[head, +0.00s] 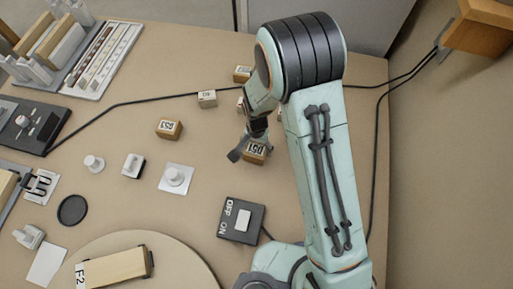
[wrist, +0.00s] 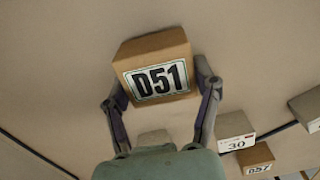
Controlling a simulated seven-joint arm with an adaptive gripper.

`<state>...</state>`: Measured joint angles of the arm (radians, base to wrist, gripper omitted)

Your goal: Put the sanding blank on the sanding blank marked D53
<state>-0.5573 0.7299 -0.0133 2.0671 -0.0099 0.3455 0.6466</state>
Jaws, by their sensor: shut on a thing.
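The sanding blank in my grip is a wooden block with a white label reading D51 (head: 254,151); it also shows in the wrist view (wrist: 156,62). My gripper (head: 248,146) has its two fingers on either side of it, also seen in the wrist view (wrist: 163,88). I cannot tell whether the block is clear of the bench. The sanding blank marked D53 (head: 168,129) is a similar wooden block on the bench, to the left of my gripper in the head view. Its top looks clear.
More labelled blocks lie behind my gripper: a pale one (head: 207,99) and a brown one (head: 242,73). A switch box (head: 241,221) stands in front. White-knobbed pieces (head: 174,177) sit front left. A black cable (head: 135,102) crosses the bench behind D53.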

